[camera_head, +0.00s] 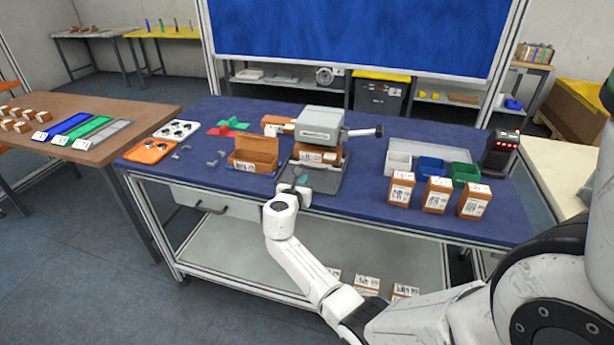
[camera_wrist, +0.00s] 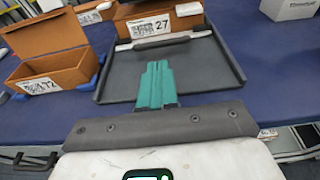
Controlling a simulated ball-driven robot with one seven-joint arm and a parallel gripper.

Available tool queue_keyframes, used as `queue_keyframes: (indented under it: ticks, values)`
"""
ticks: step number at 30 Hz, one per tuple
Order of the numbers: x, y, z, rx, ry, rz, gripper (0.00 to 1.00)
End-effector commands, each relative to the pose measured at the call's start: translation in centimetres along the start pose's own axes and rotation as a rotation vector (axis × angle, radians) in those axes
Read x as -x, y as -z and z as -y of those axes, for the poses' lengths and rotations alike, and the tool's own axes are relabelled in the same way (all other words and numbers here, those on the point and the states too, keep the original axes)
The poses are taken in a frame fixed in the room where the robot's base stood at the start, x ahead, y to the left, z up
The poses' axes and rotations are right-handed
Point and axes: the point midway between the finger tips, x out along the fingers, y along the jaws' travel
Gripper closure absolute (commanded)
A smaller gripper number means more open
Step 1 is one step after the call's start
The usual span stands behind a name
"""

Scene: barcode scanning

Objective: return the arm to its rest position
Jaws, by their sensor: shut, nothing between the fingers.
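My arm reaches forward over the near edge of the blue-topped bench (camera_head: 350,213). My gripper (camera_head: 302,178) is at the front of a dark tray (camera_head: 325,182) below the grey press-like device (camera_head: 318,125). In the wrist view its teal fingers (camera_wrist: 156,85) are together and empty, over the tray (camera_wrist: 205,65). A brown labelled box marked 27 (camera_wrist: 148,28) stands at the tray's far side, beyond the fingers. It also shows under the device in the head view (camera_head: 310,153).
An open brown box (camera_head: 254,152) stands left of the tray. Several labelled boxes (camera_head: 437,195) stand at the right front, before white, blue and green bins (camera_head: 430,166). A black device with red lights (camera_head: 500,152) stands at the right end. The device's handle (camera_head: 365,132) sticks out rightward.

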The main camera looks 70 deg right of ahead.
Motion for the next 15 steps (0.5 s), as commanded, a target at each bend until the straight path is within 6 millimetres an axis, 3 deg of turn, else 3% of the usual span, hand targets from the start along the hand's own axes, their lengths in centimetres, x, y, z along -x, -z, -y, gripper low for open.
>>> queue_keyframes:
  ticks: [6,15]
  values:
    - [4.2,0.1,-0.1,-0.001,-0.004,-0.001,1.0]
    - [6.4,0.1,0.0,0.001,0.0,-0.001,1.0]
